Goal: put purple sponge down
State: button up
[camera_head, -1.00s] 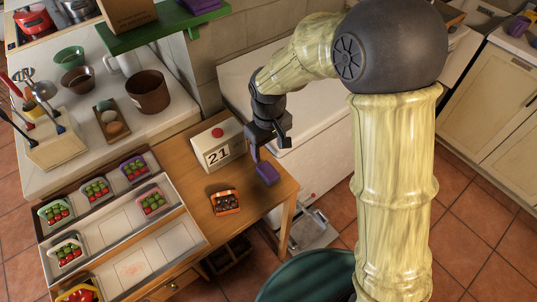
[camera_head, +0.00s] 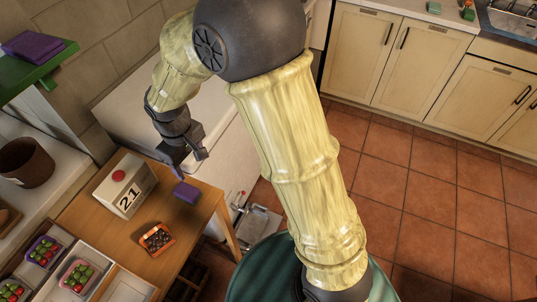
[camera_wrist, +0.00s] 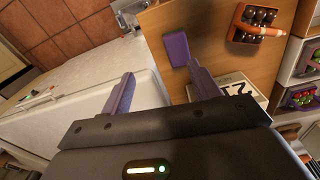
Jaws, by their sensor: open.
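The purple sponge (camera_head: 186,192) lies on the wooden table (camera_head: 205,212) near its right corner, beside the calendar block. The wrist view shows the sponge (camera_wrist: 176,50) flat on the wood, at the tip of one finger. My gripper (camera_head: 188,165) is just above and behind the sponge. In the wrist view my gripper (camera_wrist: 160,72) has its fingers wide apart, with nothing held between them. The sponge is close to the right finger there; whether they touch I cannot tell.
A white calendar block (camera_head: 122,188) reading 21 stands left of the sponge. An orange basket of dark round items (camera_head: 156,238) sits in front. Trays with punnets (camera_head: 76,275) are at lower left. A white chest (camera_head: 215,150) stands behind the table. More purple sponges (camera_head: 34,46) lie on a green shelf.

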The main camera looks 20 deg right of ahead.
jog(key=s+d+r+m+t, duration=0.1)
jog(key=s+d+m, duration=0.2)
jog(key=d, duration=0.8)
jog(key=s+d+r+m+t, duration=0.1)
jog(key=s+d+m, duration=0.3)
jog(key=d, duration=0.6)
jog(key=shift+s+d+r+m, duration=0.25)
jog(key=shift+d+r+m, duration=0.15)
jog(key=shift+m, duration=0.4)
jog(key=shift+r+p, duration=0.45)
jog(key=shift+c, duration=0.4)
